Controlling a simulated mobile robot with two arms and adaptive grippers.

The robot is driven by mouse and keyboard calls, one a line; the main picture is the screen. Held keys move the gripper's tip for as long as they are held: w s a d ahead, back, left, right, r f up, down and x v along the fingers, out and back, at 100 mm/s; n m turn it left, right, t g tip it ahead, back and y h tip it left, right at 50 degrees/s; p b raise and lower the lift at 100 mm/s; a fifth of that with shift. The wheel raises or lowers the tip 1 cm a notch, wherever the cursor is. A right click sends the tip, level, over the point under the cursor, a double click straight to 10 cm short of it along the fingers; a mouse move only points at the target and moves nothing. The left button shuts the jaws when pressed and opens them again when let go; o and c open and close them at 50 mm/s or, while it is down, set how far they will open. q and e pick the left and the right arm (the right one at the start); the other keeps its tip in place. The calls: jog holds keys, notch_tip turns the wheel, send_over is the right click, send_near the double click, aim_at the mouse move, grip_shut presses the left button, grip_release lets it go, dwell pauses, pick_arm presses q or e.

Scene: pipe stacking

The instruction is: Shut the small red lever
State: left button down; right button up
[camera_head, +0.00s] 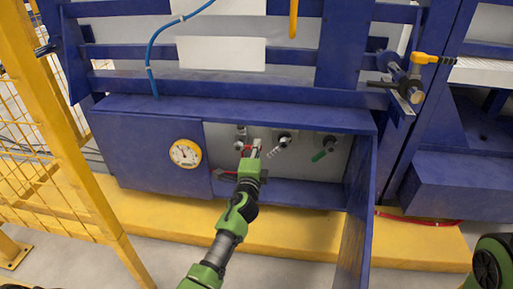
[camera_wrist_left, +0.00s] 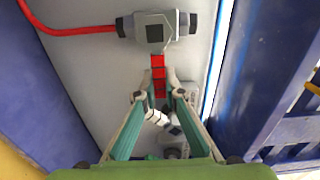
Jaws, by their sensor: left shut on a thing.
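The small red lever (camera_wrist_left: 158,62) hangs from a grey valve body (camera_wrist_left: 154,33) with dark end fittings in the left wrist view. My left gripper (camera_wrist_left: 157,88) is shut on the lever, one finger at each side of its red handle. In the head view my left gripper (camera_head: 251,150) reaches into the open blue cabinet, at the left part of its light back panel. The lever is mostly hidden there by the fingers. My right gripper is not in view.
A round gauge (camera_head: 185,153) is on the cabinet's left front. The open blue door (camera_head: 358,215) stands at the right. A yellow mesh fence (camera_head: 60,150) is at the left.

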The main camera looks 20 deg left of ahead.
pick_arm(q)
jog(key=shift+f+m, duration=0.2)
jog(key=shift+m, duration=0.1)
jog(key=c, duration=2.1)
grip_release()
jog(key=shift+d, duration=0.1)
jog(key=v, duration=1.2)
